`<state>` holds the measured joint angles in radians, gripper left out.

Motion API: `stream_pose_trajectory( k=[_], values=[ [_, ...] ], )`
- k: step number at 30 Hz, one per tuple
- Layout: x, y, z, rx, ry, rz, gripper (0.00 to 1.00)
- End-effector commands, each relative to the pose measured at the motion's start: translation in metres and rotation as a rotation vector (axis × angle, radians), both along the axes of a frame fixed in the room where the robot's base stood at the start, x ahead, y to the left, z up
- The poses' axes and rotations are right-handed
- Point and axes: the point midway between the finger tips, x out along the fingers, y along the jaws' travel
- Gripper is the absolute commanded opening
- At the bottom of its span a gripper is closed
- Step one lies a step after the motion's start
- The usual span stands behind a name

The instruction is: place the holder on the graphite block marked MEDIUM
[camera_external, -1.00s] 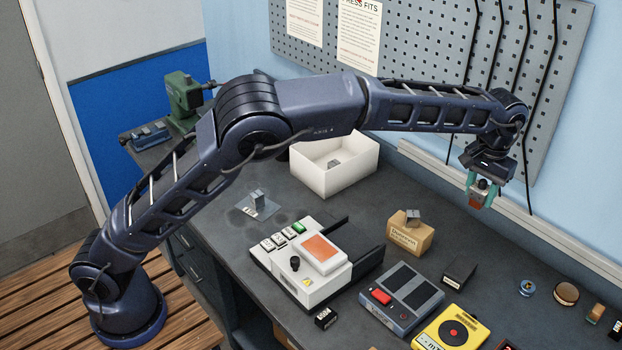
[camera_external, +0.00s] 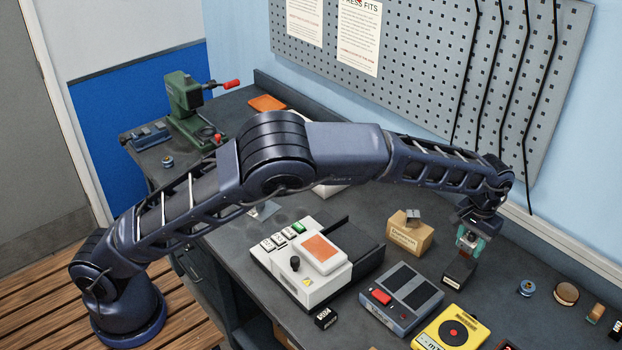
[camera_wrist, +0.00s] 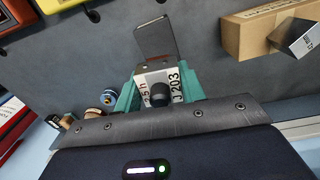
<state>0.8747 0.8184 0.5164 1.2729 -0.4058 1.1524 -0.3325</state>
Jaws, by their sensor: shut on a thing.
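My gripper (camera_external: 469,241) is over the right part of the bench, its teal fingers shut on the holder. The holder shows as a small pale block with printed labels and a dark round knob (camera_wrist: 160,91) between the fingers in the wrist view. A dark block (camera_external: 459,271) stands just below my gripper in the external view. A dark slab (camera_wrist: 154,40) lies just beyond the holder in the wrist view. I cannot read MEDIUM on it, and cannot tell whether the holder touches it. The holder's underside is hidden.
A cardboard box (camera_external: 408,232) with a grey piece on top stands left of my gripper. A grey device (camera_external: 402,297) and a yellow meter (camera_external: 450,329) are in front. A blue spool (camera_external: 526,287) and a round tin (camera_external: 566,293) lie to the right.

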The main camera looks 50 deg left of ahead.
Motion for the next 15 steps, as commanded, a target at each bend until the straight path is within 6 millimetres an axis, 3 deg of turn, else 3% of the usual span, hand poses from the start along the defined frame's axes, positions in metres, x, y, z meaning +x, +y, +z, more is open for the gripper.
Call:
stream_pose_trajectory(
  k=[8, 15],
  values=[
    [0.000, 0.000, -0.016, 0.001, -0.001, 0.000, 0.02],
    [0.000, 0.000, -0.046, 0.001, -0.001, 0.000, 0.02]
  ],
)
